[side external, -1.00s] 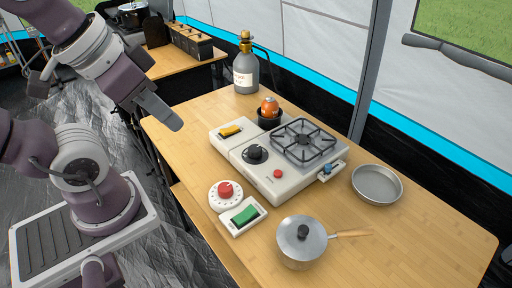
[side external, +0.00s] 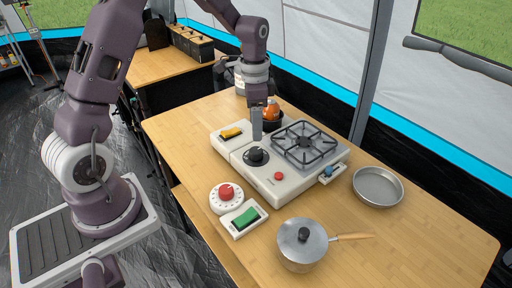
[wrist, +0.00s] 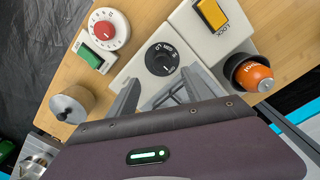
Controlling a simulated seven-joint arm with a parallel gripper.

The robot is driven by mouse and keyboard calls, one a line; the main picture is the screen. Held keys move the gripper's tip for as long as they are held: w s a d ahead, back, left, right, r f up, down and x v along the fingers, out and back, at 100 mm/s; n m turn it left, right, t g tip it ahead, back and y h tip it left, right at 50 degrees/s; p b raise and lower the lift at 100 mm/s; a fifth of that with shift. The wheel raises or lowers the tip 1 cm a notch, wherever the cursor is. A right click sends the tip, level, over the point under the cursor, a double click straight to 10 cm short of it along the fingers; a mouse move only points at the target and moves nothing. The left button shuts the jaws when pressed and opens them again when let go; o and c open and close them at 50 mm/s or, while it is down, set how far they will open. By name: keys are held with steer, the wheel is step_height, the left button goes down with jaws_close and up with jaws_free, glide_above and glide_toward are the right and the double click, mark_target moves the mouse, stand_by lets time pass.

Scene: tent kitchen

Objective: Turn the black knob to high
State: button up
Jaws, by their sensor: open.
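The black knob (side external: 255,156) sits on the left front part of the white camping stove (side external: 277,185). In the wrist view the knob (wrist: 161,59) lies just beyond and between my fingertips, with white dial markings around it, too small to read surely. My gripper (side external: 257,136) points down above the knob and slightly behind it. In the wrist view my gripper (wrist: 162,78) has its two fingers spread, with nothing held between them. I cannot tell whether a fingertip touches the knob.
A yellow switch (side external: 231,132) and the burner grate (side external: 304,142) flank the knob. An orange-topped canister (side external: 271,113) stands close behind. A red dial (side external: 226,192), a green switch (side external: 245,216), a lidded pot (side external: 302,242) and a pan (side external: 378,185) are on the table.

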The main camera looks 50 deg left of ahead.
mark_target(256, 150)
step_height(256, 150, down, 9)
steer(key=shift+w, duration=0.1)
jaws_close()
stand_by(0.3)
